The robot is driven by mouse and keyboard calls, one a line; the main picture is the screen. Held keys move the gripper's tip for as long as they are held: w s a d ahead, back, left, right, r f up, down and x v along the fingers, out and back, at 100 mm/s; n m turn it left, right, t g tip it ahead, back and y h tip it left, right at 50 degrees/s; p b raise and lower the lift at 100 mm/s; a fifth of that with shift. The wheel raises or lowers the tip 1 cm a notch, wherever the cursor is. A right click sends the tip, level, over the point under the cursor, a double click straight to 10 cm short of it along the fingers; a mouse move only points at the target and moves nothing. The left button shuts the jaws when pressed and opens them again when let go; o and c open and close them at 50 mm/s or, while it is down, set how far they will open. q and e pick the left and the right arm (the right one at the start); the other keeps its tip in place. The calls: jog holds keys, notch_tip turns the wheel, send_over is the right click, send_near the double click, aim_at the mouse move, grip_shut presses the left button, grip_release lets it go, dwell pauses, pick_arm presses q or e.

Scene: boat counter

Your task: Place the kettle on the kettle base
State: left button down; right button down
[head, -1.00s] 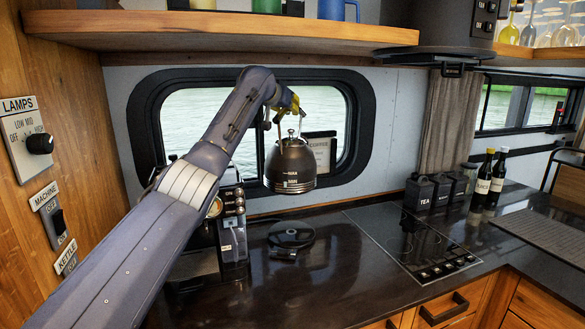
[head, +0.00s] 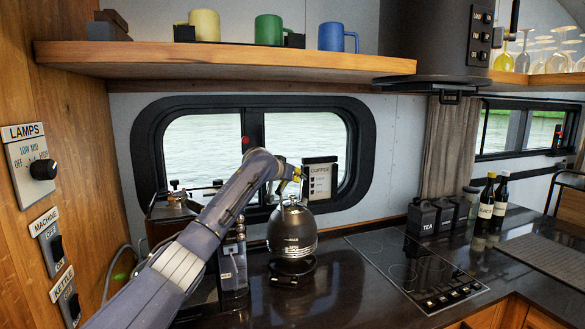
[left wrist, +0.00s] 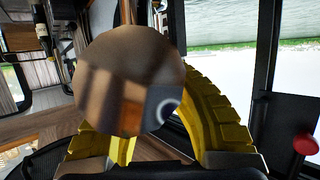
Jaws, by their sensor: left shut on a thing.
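The dark kettle (head: 291,232) is upright in the head view, directly over the round black kettle base (head: 292,280) on the counter. Its bottom is at or just above the base; I cannot tell whether they touch. My left gripper (head: 291,186) is at the top of the kettle and is shut on its handle. In the left wrist view the yellow fingers of my left gripper (left wrist: 165,130) sit behind a shiny round knob (left wrist: 130,80), which hides part of the grip. My right gripper is not in view.
The dark hob (head: 415,270) lies to the right. Black canisters (head: 421,217) and two bottles (head: 486,197) stand farther right. A wooden shelf (head: 230,56) with mugs hangs above.

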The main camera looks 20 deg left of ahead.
aim_at(280, 186)
pick_arm(q)
jog(key=shift+f, duration=2.25)
jog(key=c, duration=1.9)
grip_release()
jog(key=shift+f, duration=0.35)
jog(key=o, duration=0.4)
jog(key=shift+s+r, duration=0.1)
jog(key=shift+v, duration=5.9)
